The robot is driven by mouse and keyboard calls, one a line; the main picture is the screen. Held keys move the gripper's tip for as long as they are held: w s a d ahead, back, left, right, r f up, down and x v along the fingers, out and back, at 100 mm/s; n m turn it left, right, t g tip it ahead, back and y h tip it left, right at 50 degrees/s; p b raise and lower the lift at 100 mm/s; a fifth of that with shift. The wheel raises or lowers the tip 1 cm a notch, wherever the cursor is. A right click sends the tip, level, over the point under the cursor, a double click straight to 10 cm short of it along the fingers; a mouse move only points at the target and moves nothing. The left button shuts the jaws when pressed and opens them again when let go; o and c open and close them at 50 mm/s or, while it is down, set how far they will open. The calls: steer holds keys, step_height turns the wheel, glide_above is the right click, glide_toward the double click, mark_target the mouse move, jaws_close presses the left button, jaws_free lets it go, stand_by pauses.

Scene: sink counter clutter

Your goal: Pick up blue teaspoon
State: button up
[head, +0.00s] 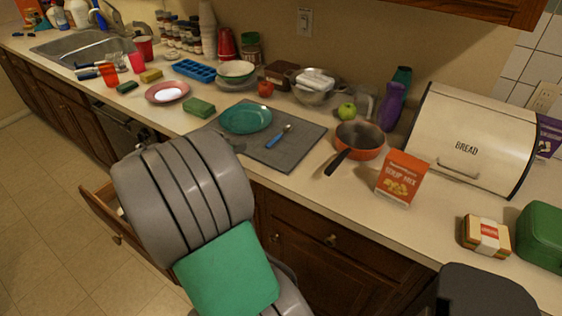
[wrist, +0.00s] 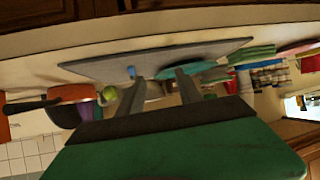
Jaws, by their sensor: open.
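The blue teaspoon (head: 279,136) lies on a dark grey mat (head: 290,153), its blue handle toward the front and its metal bowl toward the back. A teal plate (head: 246,118) is just left of it on the same mat. In the wrist view, which looks upside down, a small blue end that looks like the teaspoon (wrist: 131,72) shows on the mat (wrist: 95,68). My gripper (wrist: 160,87) is open with nothing between its fingers, apart from the teaspoon. In the head view my arm hides most of the gripper, in front of the mat's left part.
A green sponge (head: 199,107) lies to the left. A bread box (head: 463,140) is at the right. A drawer (head: 103,212) stands open below the counter.

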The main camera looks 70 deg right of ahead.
mark_target(277, 138)
steer(key=s+d+f+m+g+h, duration=0.1)
steer(key=s+d, duration=0.1)
steer(key=s+d+f+g, duration=0.1)
steer(key=s+d, duration=0.1)
steer(key=d, duration=0.1)
steer(key=s+d+f+m+h+b, duration=0.1)
steer(key=s+d, duration=0.1)
steer(key=shift+s+d+f+m+g+h, duration=0.25)
steer(key=shift+s+m+g+h, duration=0.05)
steer(key=shift+s+g, duration=0.1)
steer(key=x, duration=0.2)
steer(key=p+x, duration=0.1)
steer(key=x, duration=0.4)
steer(key=shift+w+d+r+p, duration=0.15)
steer(key=shift+w+r+p, duration=0.15)
steer(key=shift+p, duration=0.05)
steer(key=shift+f, duration=0.1)
steer(key=shift+c, duration=0.5)
